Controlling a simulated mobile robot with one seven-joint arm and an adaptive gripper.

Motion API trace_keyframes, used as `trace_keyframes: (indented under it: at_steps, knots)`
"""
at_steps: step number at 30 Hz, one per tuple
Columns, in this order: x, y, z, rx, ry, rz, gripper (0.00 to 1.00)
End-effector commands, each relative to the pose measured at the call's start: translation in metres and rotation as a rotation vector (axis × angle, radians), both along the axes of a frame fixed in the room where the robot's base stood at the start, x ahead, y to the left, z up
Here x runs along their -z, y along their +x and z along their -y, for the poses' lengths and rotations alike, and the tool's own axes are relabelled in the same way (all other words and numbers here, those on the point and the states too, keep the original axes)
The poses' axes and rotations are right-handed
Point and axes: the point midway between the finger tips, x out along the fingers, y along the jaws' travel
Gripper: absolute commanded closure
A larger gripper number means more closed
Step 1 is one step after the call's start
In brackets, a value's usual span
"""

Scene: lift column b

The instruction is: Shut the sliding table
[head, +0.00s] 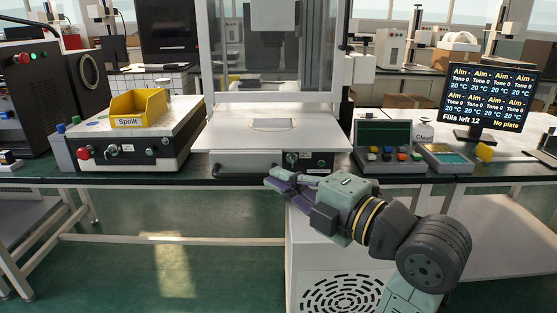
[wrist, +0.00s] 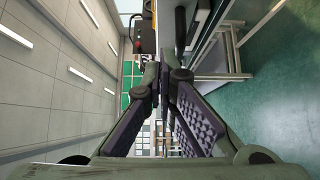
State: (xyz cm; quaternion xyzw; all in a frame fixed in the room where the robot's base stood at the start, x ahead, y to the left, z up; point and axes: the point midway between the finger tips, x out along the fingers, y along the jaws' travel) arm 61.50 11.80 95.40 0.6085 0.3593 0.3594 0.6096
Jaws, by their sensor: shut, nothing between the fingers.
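The sliding table (head: 225,138) is a white slab at the front of the tall glass-walled machine. It sits pulled forward, with a small grey plate-shaped recess (head: 274,124) on top that looks empty. My gripper (head: 272,180) is shut and empty, just in front of the panel near the handle's right end. I cannot tell whether it touches. In the wrist view, the shut purple finger pads (wrist: 165,90) point past a dark bar near the top, probably the handle.
A yellow bin marked "Spoilt" (head: 138,108) sits on a white-topped unit at left. A control box with coloured buttons (head: 386,150) and a monitor (head: 490,100) stand at right. A white cabinet (head: 310,255) is below my arm. The green floor at lower left is clear.

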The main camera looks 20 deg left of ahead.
Motion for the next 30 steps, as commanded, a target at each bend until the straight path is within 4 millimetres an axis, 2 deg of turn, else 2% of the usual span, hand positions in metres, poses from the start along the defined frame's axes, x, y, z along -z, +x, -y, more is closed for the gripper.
trace_keyframes:
  at_steps: [2,6,10,25,30]
  knots:
    - [-0.001,0.007,-0.015,-0.004,0.001,-0.003,1.00]
    - [-0.001,0.029,-0.019,-0.001,0.002,-0.005,1.00]
    - [-0.001,0.040,-0.021,0.000,0.001,-0.003,1.00]
    - [0.001,0.046,-0.023,0.001,0.000,-0.001,1.00]
    - [0.002,0.057,-0.026,-0.001,0.001,-0.002,1.00]
